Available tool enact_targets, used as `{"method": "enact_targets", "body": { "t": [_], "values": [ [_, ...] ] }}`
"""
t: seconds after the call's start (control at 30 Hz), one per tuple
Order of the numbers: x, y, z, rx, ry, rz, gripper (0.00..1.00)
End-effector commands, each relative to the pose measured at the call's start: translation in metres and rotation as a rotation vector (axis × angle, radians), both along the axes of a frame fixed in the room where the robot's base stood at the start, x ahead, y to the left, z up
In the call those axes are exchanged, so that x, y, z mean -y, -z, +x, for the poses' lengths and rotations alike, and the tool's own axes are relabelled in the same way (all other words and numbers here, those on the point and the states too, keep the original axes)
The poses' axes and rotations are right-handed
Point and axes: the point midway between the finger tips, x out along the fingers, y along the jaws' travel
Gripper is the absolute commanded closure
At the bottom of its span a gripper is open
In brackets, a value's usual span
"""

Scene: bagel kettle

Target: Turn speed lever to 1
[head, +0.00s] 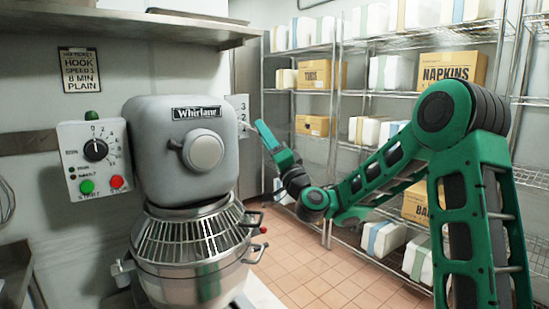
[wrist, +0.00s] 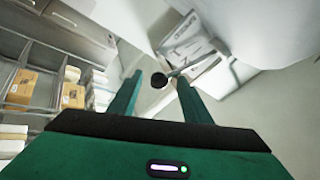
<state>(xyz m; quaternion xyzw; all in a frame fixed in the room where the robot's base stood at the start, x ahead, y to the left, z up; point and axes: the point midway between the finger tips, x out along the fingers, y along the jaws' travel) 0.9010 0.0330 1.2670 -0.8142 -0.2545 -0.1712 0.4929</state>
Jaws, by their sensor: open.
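The speed lever shows in the wrist view as a thin rod with a round black knob (wrist: 159,81). The knob appears between my gripper's (wrist: 159,78) two green fingers, which are apart; I cannot tell whether either touches it. In the head view my gripper (head: 263,128) is beside the right side of the grey Whirlaur mixer (head: 165,130). A pale number plate (head: 241,106) with a 3 and a 2 shows there, partly covered. The lever cannot be made out in the head view, and I cannot tell which number it points to.
A control box (head: 95,160) with a dial and green and red buttons is on the mixer's left. The mixer's caged bowl (head: 192,250) stands below. Wire shelves (head: 400,92) with cartons stand behind my arm. The tiled floor (head: 310,270) between is clear.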

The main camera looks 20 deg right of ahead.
Motion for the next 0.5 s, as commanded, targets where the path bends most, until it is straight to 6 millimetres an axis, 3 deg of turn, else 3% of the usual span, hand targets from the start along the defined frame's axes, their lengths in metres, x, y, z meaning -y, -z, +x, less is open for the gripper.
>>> {"method": "enact_targets", "body": {
  "t": [0.5],
  "values": [
    [0.004, 0.022, -0.014, -0.018, -0.003, -0.001, 0.56]
  ]
}}
